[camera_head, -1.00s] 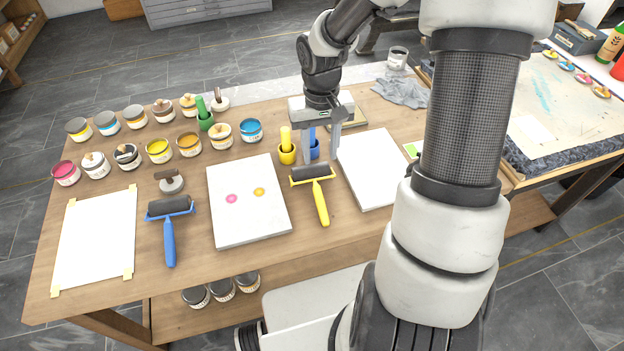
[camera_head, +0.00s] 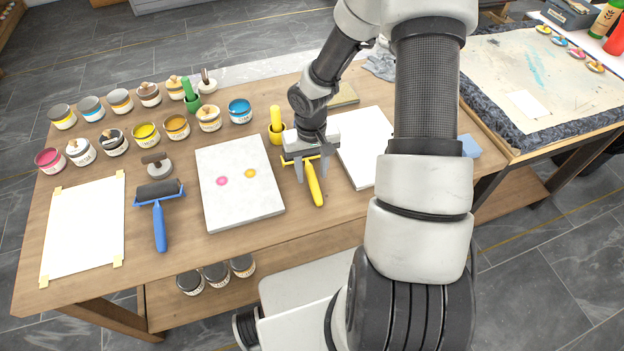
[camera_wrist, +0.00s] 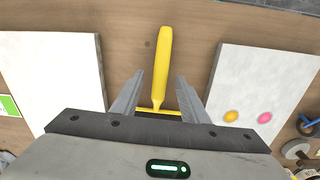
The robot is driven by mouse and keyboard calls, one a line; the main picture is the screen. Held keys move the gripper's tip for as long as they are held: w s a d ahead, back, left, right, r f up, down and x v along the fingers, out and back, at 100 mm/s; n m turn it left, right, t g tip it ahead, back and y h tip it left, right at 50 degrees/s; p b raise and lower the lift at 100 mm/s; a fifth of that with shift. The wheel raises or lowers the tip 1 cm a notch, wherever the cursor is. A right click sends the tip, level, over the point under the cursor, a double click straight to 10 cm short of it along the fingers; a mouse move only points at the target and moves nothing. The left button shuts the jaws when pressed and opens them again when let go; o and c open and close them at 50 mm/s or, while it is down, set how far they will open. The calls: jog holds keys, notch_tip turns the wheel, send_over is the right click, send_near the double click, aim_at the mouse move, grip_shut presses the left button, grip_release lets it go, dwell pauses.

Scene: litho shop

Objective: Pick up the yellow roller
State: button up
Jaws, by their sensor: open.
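The yellow roller (camera_head: 315,188) lies on the wooden table between two pale slabs, its handle toward the front edge. In the wrist view its yellow handle (camera_wrist: 162,65) runs away from me, between and beyond the fingertips. My gripper (camera_head: 312,180) is open above the roller, one finger on each side of it. In the wrist view the gripper (camera_wrist: 158,88) hides the roller's head, and only part of the yellow frame shows. I cannot tell how high the fingertips are above the table.
The ink-spotted slab (camera_head: 240,190) lies left of the roller, and a blank slab (camera_head: 362,140) lies right. A yellow stick in a yellow cup (camera_head: 276,128) stands just behind. A blue roller (camera_head: 159,210) lies further left. Several ink jars stand at the back left.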

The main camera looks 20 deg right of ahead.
jog(key=shift+f, duration=0.7)
grip_shut()
